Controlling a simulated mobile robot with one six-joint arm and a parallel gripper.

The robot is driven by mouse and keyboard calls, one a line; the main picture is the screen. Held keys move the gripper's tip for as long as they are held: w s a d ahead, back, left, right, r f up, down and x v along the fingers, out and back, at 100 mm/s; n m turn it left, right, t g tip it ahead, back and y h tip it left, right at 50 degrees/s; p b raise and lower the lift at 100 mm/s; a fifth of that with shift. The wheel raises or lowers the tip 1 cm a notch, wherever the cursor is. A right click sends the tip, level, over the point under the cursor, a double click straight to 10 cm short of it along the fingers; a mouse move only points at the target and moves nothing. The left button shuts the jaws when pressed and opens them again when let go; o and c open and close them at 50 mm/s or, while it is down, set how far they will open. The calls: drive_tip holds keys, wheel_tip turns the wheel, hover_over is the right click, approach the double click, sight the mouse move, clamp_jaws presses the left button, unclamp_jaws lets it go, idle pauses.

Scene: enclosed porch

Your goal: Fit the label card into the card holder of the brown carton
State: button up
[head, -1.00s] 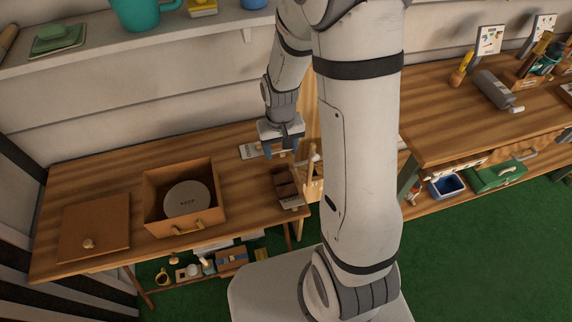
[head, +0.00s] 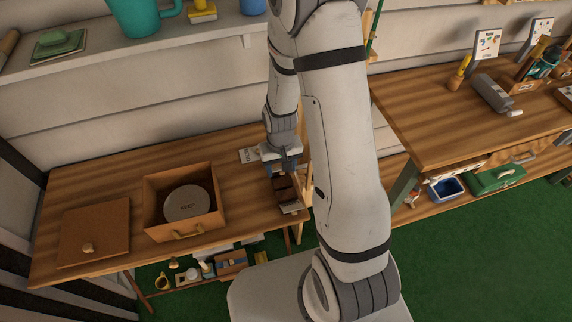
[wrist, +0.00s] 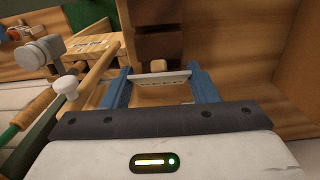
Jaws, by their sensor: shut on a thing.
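The brown carton (head: 207,222) stands open on the low table, with a round grey disc (head: 187,204) lettered on top inside it. A small pale fitting (head: 188,233) is on its front wall; I cannot tell whether it is the card holder. My gripper (head: 281,170) is right of the carton, above the table. In the wrist view its blue fingers are shut on the white label card (wrist: 160,78), held by its ends. Its dark lettering seems to read KEEP. The carton's side (wrist: 298,75) seems to show at the right there.
A dark brown slotted rack (head: 286,189) stands just in front of my gripper. A wooden crate with a white-knobbed rod (wrist: 67,88) is close beside it. Another white card (head: 248,156) lies behind. A brown knobbed lid (head: 92,228) lies left of the carton.

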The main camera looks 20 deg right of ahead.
drive_tip(key=shift+f, duration=0.25)
drive_tip(key=o, duration=0.9)
drive_tip(key=shift+r, duration=0.1)
drive_tip(key=shift+r+p, duration=0.5)
drive_tip(key=shift+w+r+b, duration=0.1)
drive_tip(key=shift+r+b, duration=0.2)
wheel_tip(320, 180, up, 11)
drive_tip(key=b, duration=0.1)
drive_tip(key=s+r+t, duration=0.1)
drive_tip(key=s+r, duration=0.3)
drive_tip(key=r, duration=0.1)
drive_tip(key=s+d+r+t, duration=0.1)
drive_tip(key=s+r, duration=0.4)
drive_tip(key=s+r+t, duration=0.1)
drive_tip(key=s+r, duration=0.3)
drive_tip(key=s, duration=0.1)
drive_tip(key=shift+d+r, duration=0.35)
drive_tip(key=shift+r, duration=0.05)
